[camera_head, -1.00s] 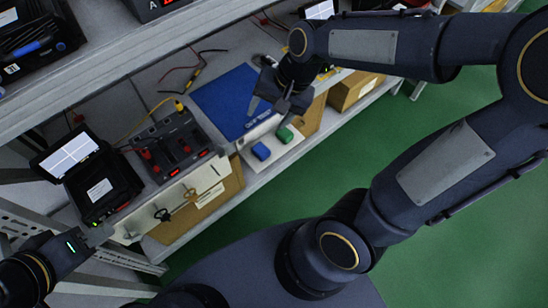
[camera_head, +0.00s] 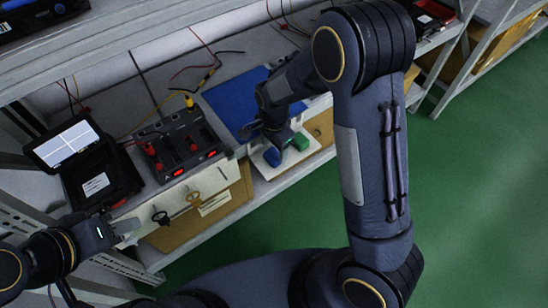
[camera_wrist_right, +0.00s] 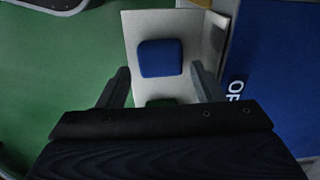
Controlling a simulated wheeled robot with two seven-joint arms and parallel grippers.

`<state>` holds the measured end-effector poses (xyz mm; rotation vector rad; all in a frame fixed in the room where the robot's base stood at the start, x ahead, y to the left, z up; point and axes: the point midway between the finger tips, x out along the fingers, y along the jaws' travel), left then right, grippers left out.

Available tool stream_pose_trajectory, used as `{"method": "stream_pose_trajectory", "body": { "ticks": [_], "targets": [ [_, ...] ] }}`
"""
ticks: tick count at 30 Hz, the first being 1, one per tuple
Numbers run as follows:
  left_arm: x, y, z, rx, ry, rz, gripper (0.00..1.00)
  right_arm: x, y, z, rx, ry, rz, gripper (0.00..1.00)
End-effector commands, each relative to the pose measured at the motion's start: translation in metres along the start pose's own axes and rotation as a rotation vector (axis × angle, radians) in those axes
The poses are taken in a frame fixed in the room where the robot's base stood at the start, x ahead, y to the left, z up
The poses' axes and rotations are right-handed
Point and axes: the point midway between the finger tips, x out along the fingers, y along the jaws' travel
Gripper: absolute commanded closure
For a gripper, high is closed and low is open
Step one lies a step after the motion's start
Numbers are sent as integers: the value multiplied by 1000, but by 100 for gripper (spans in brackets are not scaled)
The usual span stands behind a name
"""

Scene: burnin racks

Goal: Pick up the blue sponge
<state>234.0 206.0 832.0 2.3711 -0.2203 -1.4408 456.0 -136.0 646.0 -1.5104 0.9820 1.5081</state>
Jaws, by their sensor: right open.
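The blue sponge (camera_wrist_right: 161,58) lies on a pale board (camera_wrist_right: 190,22). In the head view the blue sponge (camera_head: 272,156) is partly hidden by my right gripper. A green block (camera_head: 300,141) lies beside it on the same board; only a dark sliver of it shows in the wrist view. My right gripper (camera_wrist_right: 160,80) is open, its fingers either side of the green block's end of the board, with the blue sponge just beyond the fingertips. My left gripper (camera_head: 122,228) is at the lower left, in front of the shelf, and its jaw gap is not clear.
A blue mat (camera_head: 232,103) lies behind the board. A black device with red displays (camera_head: 178,143) and an open black case (camera_head: 98,181) stand to the left. Cardboard boxes (camera_head: 205,212) sit on the shelf below. Green floor is free in front.

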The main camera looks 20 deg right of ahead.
Motion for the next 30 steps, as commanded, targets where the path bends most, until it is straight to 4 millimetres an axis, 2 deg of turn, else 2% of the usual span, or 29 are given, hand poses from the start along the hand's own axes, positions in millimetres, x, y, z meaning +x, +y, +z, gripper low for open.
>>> {"method": "stream_pose_trajectory", "body": {
  "ticks": [1, 6, 13, 14, 21, 23, 30],
  "targets": [
    [4, -2, 2, 0, 0, 0, 64, 12, 0, 1, -1, 0, 4, 40],
    [8, -4, 4, 0, 0, 0, 64, 34, 0, 2, -1, -1, 3, 40],
    [7, -3, 4, 0, 0, 0, 64, 36, -1, 2, -1, -1, 0, 40],
    [7, -3, 4, 0, 0, 0, 64, 36, -1, 2, -1, -1, 0, 41],
    [7, -3, 4, 0, 0, 0, 64, 36, -1, 2, -1, -1, 0, 73],
    [7, -3, 4, 0, 0, 0, 64, 36, -1, 2, -1, -1, 0, 76],
    [7, -3, 4, 0, 0, 0, 64, 33, -1, 2, -1, -1, -1, 77]
  ]
}}
